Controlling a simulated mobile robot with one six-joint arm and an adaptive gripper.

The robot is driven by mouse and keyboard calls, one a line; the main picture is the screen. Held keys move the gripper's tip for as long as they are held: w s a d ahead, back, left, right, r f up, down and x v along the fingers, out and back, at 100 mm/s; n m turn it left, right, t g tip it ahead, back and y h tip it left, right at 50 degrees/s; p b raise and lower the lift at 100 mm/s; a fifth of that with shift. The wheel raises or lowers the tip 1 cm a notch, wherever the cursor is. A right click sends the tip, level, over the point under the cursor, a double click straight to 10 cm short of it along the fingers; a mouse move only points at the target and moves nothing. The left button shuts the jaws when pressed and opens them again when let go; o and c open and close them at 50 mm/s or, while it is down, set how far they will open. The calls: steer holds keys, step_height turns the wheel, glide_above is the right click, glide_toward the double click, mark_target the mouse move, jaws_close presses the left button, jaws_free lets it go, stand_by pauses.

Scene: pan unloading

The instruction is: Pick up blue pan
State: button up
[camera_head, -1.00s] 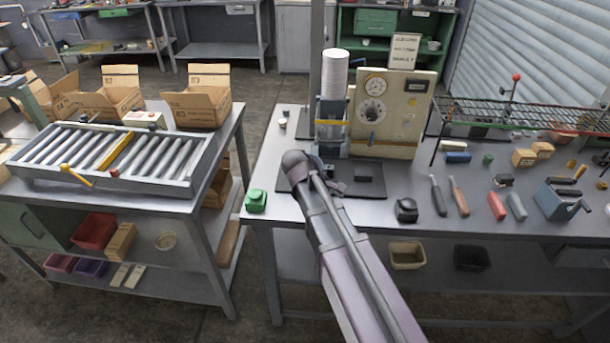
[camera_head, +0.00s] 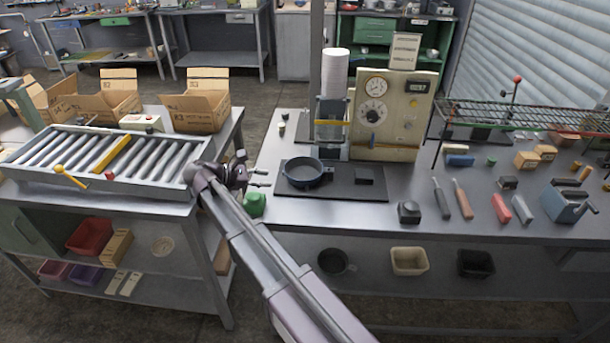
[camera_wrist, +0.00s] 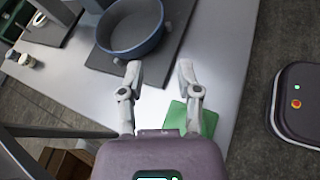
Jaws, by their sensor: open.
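The blue pan (camera_head: 306,174) sits upright on a dark mat (camera_head: 352,189) on the right-hand bench, in front of the white cylinder stack. In the wrist view the pan (camera_wrist: 133,48) is at the top, beyond my fingertips, and its lower rim is close to the left finger. My gripper (camera_head: 262,178) is left of the pan at the bench's left end, pointing right. In the wrist view my gripper (camera_wrist: 158,72) is open, with nothing between its fingers. I cannot tell whether a finger touches the pan.
A green object (camera_head: 254,204) lies just below my gripper at the bench edge. A black block (camera_head: 409,212) lies to the right. A roller conveyor (camera_head: 110,160) fills the left bench.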

steer(key=shift+d+f, duration=0.1)
steer(key=shift+d, duration=0.05)
steer(key=shift+b+x, duration=1.55)
steer(key=shift+x, duration=2.45)
steer(key=shift+b+x, duration=1.05)
steer(key=shift+x, duration=1.75)
jaws_close()
